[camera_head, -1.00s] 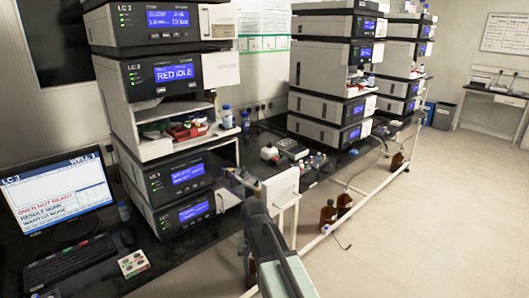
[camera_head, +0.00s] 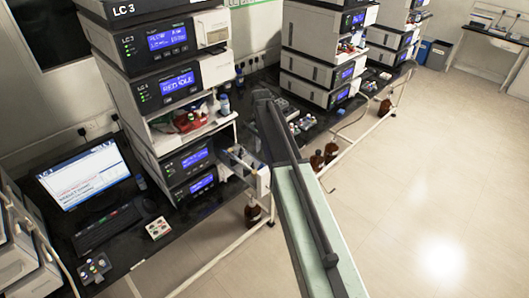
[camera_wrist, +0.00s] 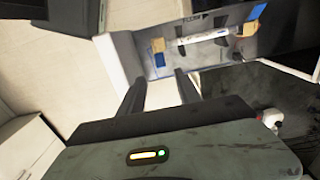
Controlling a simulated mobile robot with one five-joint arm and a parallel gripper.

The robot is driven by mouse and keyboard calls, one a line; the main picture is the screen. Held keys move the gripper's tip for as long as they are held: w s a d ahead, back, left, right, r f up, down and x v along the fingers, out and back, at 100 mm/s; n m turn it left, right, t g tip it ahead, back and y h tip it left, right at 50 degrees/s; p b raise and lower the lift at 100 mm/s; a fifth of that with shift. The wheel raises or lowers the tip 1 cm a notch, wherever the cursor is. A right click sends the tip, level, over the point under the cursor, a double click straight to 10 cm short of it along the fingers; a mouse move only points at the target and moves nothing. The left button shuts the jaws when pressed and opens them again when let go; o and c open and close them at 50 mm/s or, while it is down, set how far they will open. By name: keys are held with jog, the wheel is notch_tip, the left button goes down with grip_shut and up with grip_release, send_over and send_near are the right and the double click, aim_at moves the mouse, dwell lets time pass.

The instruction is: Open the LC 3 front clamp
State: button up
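The LC 3 stack (camera_head: 165,70) stands left of centre in the head view, with an open white-walled compartment (camera_head: 262,182) low on its right side. In the wrist view, a pale column (camera_wrist: 204,38) lies across this compartment between two holders with orange-yellow parts, one on the left (camera_wrist: 158,46) and one on the right (camera_wrist: 250,29). I cannot tell which is the front clamp, or whether either is open. My gripper (camera_wrist: 161,76) has its two dark fingers apart with nothing between them, short of the column. In the head view my arm hides the fingers.
A white wall panel (camera_wrist: 116,62) stands close left of my fingers in the wrist view. A dark surface (camera_wrist: 238,125) lies to their right, with a white bottle (camera_wrist: 270,118). Brown bottles (camera_head: 318,160) stand on the floor. Open floor lies to the right.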

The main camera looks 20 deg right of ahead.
aim_at(261, 166)
jog(key=shift+d+f, duration=0.1)
jog(key=shift+f, duration=0.05)
jog(key=f+b, duration=0.8)
jog(key=shift+a, duration=0.25)
jog(key=shift+r, duration=0.1)
